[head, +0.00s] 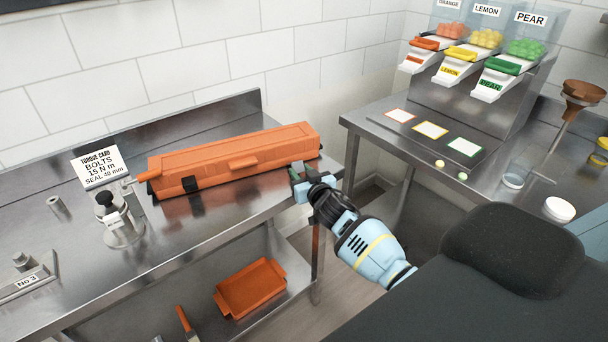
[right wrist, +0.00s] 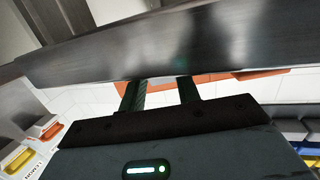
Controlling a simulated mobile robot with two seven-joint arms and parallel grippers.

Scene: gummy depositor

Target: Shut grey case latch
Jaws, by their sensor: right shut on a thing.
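One dark latch (head: 190,184) sits low on the front near the left end. My right gripper (head: 297,175) is at the right end of the case's front, shut on what seems to be the other latch, which its fingers hide. In the right wrist view the two fingers (right wrist: 160,92) stand apart in front of an orange strip of the case (right wrist: 222,77), below the bench edge. My left gripper is not in view.
A torque card (head: 98,167) and a metal clamp-like fixture (head: 118,218) stand left of the case. An orange tray (head: 250,288) lies on the lower shelf. The candy dispensers (head: 487,60) stand on the right bench. A gap separates the benches.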

